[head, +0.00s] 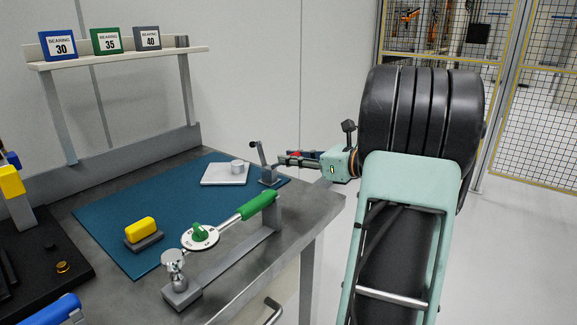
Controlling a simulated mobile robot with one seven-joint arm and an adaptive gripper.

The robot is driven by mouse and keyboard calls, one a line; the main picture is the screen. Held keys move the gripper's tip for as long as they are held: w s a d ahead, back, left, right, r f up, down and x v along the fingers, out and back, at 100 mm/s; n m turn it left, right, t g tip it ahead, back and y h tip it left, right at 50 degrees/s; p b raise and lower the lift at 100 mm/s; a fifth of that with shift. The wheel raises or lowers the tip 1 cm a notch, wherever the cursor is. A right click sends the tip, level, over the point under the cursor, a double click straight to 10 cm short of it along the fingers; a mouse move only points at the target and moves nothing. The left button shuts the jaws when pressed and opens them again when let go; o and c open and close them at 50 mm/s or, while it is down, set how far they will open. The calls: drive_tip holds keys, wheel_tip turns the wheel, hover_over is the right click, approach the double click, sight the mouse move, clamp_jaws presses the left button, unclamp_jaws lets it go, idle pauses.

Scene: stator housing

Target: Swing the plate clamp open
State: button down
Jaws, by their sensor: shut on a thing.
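The plate clamp (268,177) is a small grey metal clamp with a raised lever and a dark tip. It stands at the right end of the blue mat, beside a pale square plate (223,175) with a short metal cylinder (238,167) on it. My gripper (284,160) reaches in from the right, its fingers level and pointing left at the clamp. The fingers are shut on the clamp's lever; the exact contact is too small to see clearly.
A green-handled torque wrench (241,213) rests on a grey stand in front. A yellow-topped block (141,230) lies on the blue mat (110,215). Bearing boxes (106,41) stand on a shelf behind. The mat's middle is clear.

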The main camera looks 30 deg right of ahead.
drive_tip(key=shift+s+f+t+b, duration=0.15)
drive_tip(key=shift+f+t+b, duration=0.2)
drive_tip(key=shift+t+b, duration=0.2)
drive_tip(key=c, duration=1.8)
unclamp_jaws()
drive_tip(key=shift+o, duration=0.2)
drive_tip(key=v, duration=1.2)
drive_tip(key=shift+d, duration=0.15)
